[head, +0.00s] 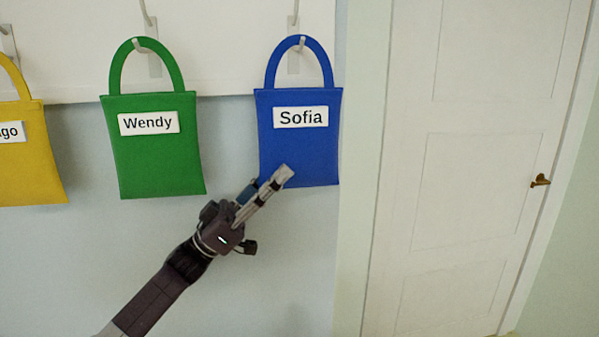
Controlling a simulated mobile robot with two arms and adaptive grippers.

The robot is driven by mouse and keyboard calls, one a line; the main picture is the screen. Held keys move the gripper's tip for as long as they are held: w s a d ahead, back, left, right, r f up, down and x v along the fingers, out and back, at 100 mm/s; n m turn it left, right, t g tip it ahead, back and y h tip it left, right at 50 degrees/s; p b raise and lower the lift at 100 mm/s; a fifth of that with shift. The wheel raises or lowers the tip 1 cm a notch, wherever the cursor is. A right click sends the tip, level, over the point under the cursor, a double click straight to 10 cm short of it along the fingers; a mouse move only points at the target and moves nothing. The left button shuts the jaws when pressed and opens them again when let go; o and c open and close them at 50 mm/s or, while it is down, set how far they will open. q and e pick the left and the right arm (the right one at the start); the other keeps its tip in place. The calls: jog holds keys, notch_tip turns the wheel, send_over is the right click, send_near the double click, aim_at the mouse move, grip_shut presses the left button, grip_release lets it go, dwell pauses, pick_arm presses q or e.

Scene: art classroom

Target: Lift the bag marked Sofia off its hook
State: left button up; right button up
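The blue bag marked Sofia (298,149) hangs by its handle loop from a hook (298,45) on the white wall board. My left gripper (281,176) is in front of the lower left part of this bag, reaching up from the lower left. It covers a little of the bag's bottom corner. Its fingers are seen nearly side-on, so I cannot tell whether they are open, or whether they touch the bag. The handle loop is clear of the gripper. My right gripper is not in view.
A green bag marked Wendy (157,165) hangs on the hook to the left. A yellow bag (33,165), its label partly cut off, hangs at the left edge. A white door (470,150) with a brass handle (540,181) is on the right. The wall below the bags is bare.

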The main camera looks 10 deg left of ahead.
aim_at(275, 159)
pick_arm(q)
grip_shut()
jog(key=shift+r, duration=0.15)
jog(key=shift+r+p, duration=1.05)
jog(key=shift+r, duration=0.3)
jog(key=s+d+p, duration=0.3)
jog(key=s, duration=0.4)
jog(key=shift+f, duration=0.1)
dwell(0.4)
